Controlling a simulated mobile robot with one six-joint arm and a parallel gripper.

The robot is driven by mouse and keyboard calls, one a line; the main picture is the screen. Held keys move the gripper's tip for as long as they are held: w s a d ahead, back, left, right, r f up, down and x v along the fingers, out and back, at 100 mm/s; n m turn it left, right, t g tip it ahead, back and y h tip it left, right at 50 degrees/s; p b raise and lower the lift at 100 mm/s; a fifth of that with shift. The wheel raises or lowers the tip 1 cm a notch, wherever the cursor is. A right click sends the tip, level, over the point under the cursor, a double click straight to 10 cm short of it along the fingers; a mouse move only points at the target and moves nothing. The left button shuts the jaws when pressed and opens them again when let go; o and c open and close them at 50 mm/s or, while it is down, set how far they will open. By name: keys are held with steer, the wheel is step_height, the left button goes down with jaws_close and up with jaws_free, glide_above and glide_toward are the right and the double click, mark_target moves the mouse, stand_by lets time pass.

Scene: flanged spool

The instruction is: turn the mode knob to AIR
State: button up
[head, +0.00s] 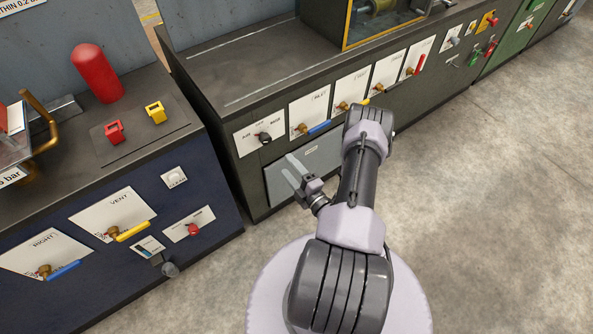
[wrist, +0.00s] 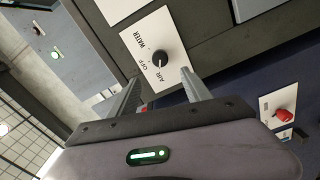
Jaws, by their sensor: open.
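The mode knob (wrist: 159,58) is a round black knob on a white plate (wrist: 140,47) lettered WATER, OFF and AIR. In the wrist view a pale mark on the knob faces the lower side, towards the AIR end of the lettering; its exact setting is hard to tell. The knob also shows small and dark in the head view (head: 264,138). My gripper (wrist: 161,74) is open, its two pale fingers apart and nothing between them. The knob appears just beyond the gap between the fingertips, with no contact visible. In the head view my gripper (head: 288,168) is below the knob's plate.
A grey panel (head: 318,160) lies just below the plate. A blue-handled valve (head: 312,129) is close to the knob's right. A navy cabinet (head: 210,170) with a red knob (head: 193,230) stands to the left. The concrete floor (head: 490,210) at right is clear.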

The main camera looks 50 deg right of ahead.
steer(key=v, duration=0.4)
steer(key=shift+s+p, duration=0.15)
steer(key=shift+p, duration=0.15)
